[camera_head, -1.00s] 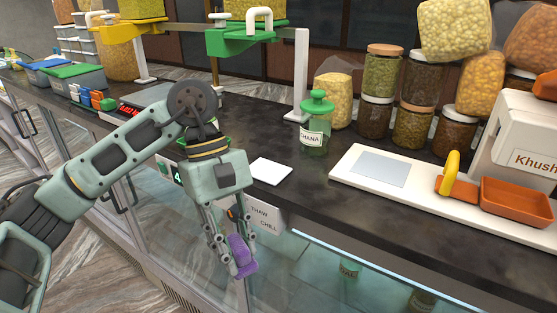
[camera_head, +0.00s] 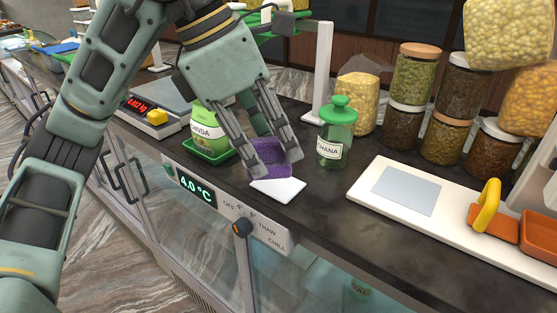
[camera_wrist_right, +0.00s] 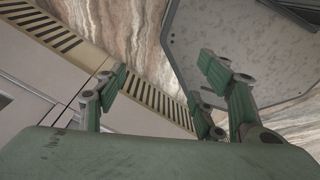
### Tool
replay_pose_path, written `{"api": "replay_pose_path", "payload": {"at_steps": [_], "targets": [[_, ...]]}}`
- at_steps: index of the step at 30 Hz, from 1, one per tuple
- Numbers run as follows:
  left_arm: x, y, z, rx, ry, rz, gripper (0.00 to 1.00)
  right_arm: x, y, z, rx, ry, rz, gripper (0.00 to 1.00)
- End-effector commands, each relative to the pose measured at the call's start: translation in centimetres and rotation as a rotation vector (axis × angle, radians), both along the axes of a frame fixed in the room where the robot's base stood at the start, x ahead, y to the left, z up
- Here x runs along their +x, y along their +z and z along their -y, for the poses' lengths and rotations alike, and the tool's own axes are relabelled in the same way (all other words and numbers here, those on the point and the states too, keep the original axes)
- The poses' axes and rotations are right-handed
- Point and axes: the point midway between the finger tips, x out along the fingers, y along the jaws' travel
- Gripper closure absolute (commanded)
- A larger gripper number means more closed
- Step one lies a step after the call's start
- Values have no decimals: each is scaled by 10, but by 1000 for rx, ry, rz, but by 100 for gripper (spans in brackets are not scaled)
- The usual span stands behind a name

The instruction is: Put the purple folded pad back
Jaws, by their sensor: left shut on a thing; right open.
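The purple folded pad (camera_head: 272,160) is between the fingers of my left gripper (camera_head: 270,166) in the head view. My left gripper is shut on it, low over the counter. The pad is at the back edge of a flat white square (camera_head: 280,189); I cannot tell whether it touches it. The fingers hide parts of the pad. My right gripper (camera_wrist_right: 165,105) shows only in the right wrist view, open and empty, with floor and a vented cabinet base beyond it.
A green-lidded CHANA jar (camera_head: 337,138) stands right of the pad. A white board (camera_head: 370,209) lies right; dark counter between is clear.

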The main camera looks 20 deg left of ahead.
Motion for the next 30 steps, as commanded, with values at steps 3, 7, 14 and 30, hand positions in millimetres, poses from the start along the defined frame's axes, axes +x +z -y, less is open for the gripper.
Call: {"api": "replay_pose_path", "payload": {"at_steps": [3,7,14,30], "targets": [[28,-13,-4,0,4,-8,93,-1,17,0,0,0,-1,37],[54,-29,-8,0,2,-6,93,0,27,-1,1,0,0,37],[76,-46,-11,1,0,0,93,1,34,-5,6,1,3,37],[76,-86,-10,1,-1,1,93,4,51,-11,13,2,6,37]]}}
